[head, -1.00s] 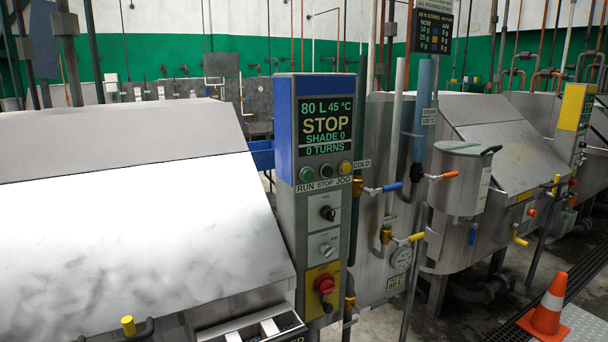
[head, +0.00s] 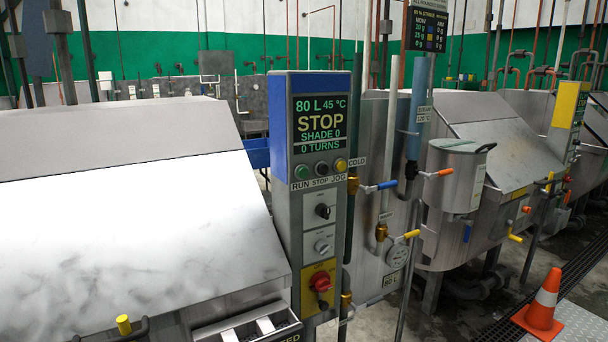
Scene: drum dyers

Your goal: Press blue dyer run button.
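The blue dyer's control panel (head: 281,120) is a tall narrow box with a blue top and side, standing in the middle of the head view. Its screen (head: 320,123) reads 80 L, 45 °C, STOP, SHADE 0, 0 TURNS. Below the screen are a green run button (head: 301,172), a dark stop button (head: 321,169) and a yellow jog button (head: 341,164), labelled RUN, STOP, JOG. Lower down are two knobs and a red rotary switch (head: 320,282) on a yellow plate. Neither of my grippers is in view.
A large steel dyer hood (head: 130,220) fills the left. Right of the panel are pipes, a blue-handled valve (head: 386,185), a steel pot (head: 455,175) and a second dyer with a yellow-topped panel (head: 567,110). An orange cone (head: 545,302) stands on the floor at lower right.

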